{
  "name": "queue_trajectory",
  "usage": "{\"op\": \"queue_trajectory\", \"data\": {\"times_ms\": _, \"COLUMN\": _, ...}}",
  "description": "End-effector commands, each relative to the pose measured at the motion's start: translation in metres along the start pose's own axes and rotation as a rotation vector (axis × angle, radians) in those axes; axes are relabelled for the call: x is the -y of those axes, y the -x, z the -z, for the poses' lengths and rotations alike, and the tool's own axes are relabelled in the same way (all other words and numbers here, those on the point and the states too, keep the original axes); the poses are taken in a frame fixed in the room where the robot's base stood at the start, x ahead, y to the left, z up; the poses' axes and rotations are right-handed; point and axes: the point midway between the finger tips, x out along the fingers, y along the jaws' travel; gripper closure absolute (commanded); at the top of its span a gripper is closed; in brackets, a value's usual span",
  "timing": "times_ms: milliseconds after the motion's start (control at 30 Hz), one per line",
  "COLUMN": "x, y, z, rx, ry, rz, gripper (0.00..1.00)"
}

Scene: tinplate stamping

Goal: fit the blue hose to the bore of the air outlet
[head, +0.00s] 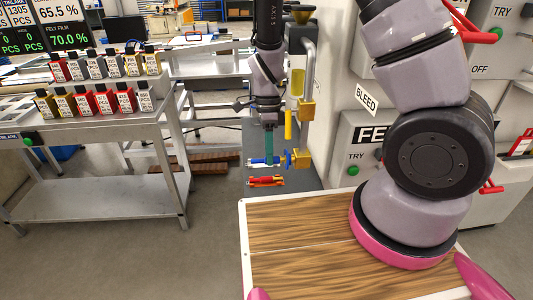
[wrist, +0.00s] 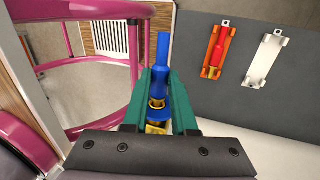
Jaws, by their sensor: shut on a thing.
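My gripper (head: 268,158) has green fingers that are shut on the blue hose (wrist: 163,65). In the wrist view, the fingers (wrist: 158,98) grip it from both sides, and its blue end points up the picture. In the head view, the hose (head: 259,160) lies level across the fingers. A brass-yellow fitting with a blue ring, seemingly the air outlet (head: 302,159), is just right of the fingers. The wrist view shows brass-coloured parts (wrist: 156,128) in line with the hose at its lower end. The bore is hidden, and I cannot tell whether hose and outlet touch.
A red hose in an orange cradle (wrist: 206,72) lies on the grey surface (wrist: 285,105), beside an empty white cradle (wrist: 258,77). A yellow tube (head: 288,124) hangs above the outlet. A grey cart (head: 95,198) with several bottles stands left.

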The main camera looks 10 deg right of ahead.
Motion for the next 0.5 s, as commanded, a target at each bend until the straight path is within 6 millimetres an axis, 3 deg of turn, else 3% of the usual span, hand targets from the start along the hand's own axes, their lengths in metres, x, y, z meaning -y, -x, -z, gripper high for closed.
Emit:
{"op": "queue_trajectory", "data": {"times_ms": 167, "x": 0.0, "y": 0.0, "z": 0.0004, "rx": 0.0, "ry": 0.0, "rz": 0.0, "gripper": 1.0}}
{"op": "queue_trajectory", "data": {"times_ms": 200, "x": 0.0, "y": 0.0001, "z": 0.0003, "rx": 0.0, "ry": 0.001, "rz": 0.0, "gripper": 0.63}}
{"op": "queue_trajectory", "data": {"times_ms": 267, "x": 0.0, "y": 0.0001, "z": 0.0002, "rx": 0.0, "ry": 0.001, "rz": 0.0, "gripper": 0.4}}
{"op": "queue_trajectory", "data": {"times_ms": 500, "x": 0.0, "y": 0.0, "z": 0.0003, "rx": 0.0, "ry": 0.001, "rz": 0.0, "gripper": 0.4}}
